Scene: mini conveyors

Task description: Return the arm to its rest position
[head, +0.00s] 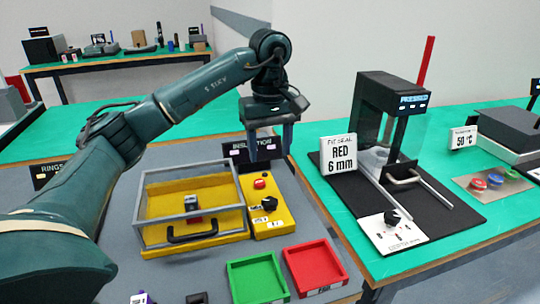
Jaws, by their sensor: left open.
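My left arm (205,82) reaches in from the left and bends down at its wrist. My left gripper (269,140) points down with its two fingers spread apart and nothing between them. It hangs in front of the dark inspection sign (250,150), above and behind the yellow inspection station (262,190). My right gripper is not in view.
A clear-lidded yellow box (150,237) holds a small dark part (192,202). Green (233,290) and red (328,288) trays sit at the front.

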